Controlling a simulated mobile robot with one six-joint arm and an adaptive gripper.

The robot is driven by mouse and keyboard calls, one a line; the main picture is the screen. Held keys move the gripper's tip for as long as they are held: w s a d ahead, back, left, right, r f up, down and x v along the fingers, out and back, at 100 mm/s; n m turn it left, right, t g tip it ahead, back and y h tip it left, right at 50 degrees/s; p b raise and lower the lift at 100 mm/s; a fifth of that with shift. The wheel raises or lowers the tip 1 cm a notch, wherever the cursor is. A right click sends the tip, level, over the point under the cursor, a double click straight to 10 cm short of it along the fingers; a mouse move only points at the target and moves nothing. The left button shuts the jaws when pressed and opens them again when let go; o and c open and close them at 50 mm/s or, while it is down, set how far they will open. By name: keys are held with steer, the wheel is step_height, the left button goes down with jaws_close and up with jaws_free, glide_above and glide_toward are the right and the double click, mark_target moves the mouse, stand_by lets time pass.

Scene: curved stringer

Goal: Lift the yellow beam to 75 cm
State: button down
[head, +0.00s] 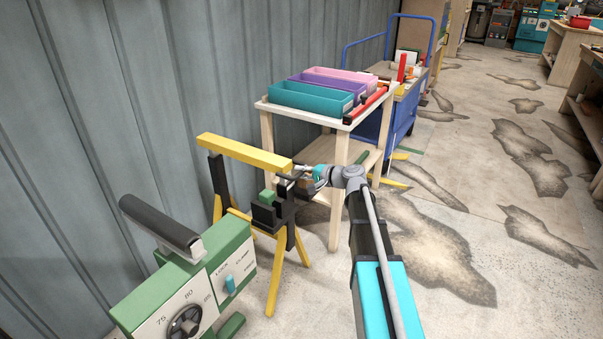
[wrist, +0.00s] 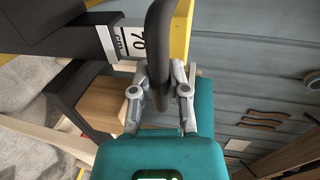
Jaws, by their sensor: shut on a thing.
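The yellow beam (head: 245,152) lies across the top of a stand with black posts and yellow legs (head: 273,275). Part of the beam shows in the wrist view (wrist: 181,32). A white label (wrist: 129,40) reading 70 cm is on a dark part beside the beam. My gripper (head: 296,178) is at the near right end of the stand, just below the beam's end. In the wrist view my gripper (wrist: 160,92) is shut on a dark curved handle (wrist: 160,45). Where the handle joins the stand is hidden.
A green machine (head: 190,285) with a black roller, a blue switch, LOCK and CLAMP marks and a dial numbered 75, 80, 85 stands at front left. A table (head: 262,104) with coloured trays and a blue cart (head: 400,118) stand behind. Stained floor is free at right.

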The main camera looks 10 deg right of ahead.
steer(key=shift+r+p, duration=2.55)
steer(key=shift+r, duration=0.4)
steer(key=c, duration=0.6)
jaws_free()
steer(key=shift+f, duration=0.25)
